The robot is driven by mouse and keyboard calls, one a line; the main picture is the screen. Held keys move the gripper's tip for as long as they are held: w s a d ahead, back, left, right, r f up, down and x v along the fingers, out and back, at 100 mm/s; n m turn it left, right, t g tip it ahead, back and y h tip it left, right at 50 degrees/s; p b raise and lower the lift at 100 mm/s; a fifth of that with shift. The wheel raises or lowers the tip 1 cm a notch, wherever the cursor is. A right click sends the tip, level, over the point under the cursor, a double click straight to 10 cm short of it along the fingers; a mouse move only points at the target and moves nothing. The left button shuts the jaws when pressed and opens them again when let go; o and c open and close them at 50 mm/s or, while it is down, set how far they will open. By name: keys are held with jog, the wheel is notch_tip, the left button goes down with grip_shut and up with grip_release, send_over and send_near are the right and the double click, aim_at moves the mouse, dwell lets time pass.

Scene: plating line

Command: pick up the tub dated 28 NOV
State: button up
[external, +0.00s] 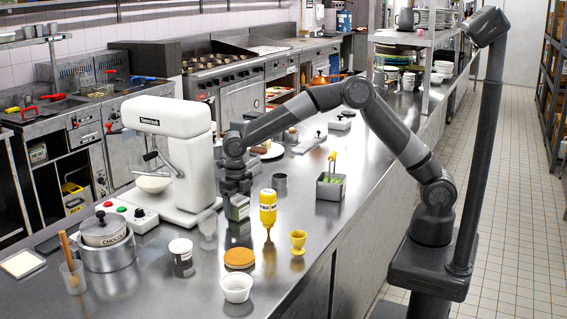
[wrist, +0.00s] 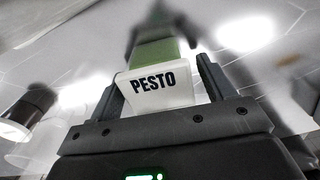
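A small tub (external: 238,209) with a green and white side stands out below my gripper (external: 236,192) in the external view, beside the white mixer. In the wrist view the tub's white face (wrist: 158,86) reads PESTO, with a green body beyond it. My gripper (wrist: 160,85) has one finger on each side of the tub, very close to it. I cannot tell whether the fingers press on it, or whether it rests on the counter. No date is readable in either view.
A yellow squeeze bottle (external: 268,208) stands just right of the tub, and a clear cup (external: 208,228) just left. The white mixer (external: 172,140) is close on the left. A yellow egg cup (external: 298,241), a white bowl (external: 237,287) and a metal container (external: 330,188) stand nearby.

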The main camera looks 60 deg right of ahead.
jog(key=c, duration=1)
jog(key=shift+r, duration=0.1)
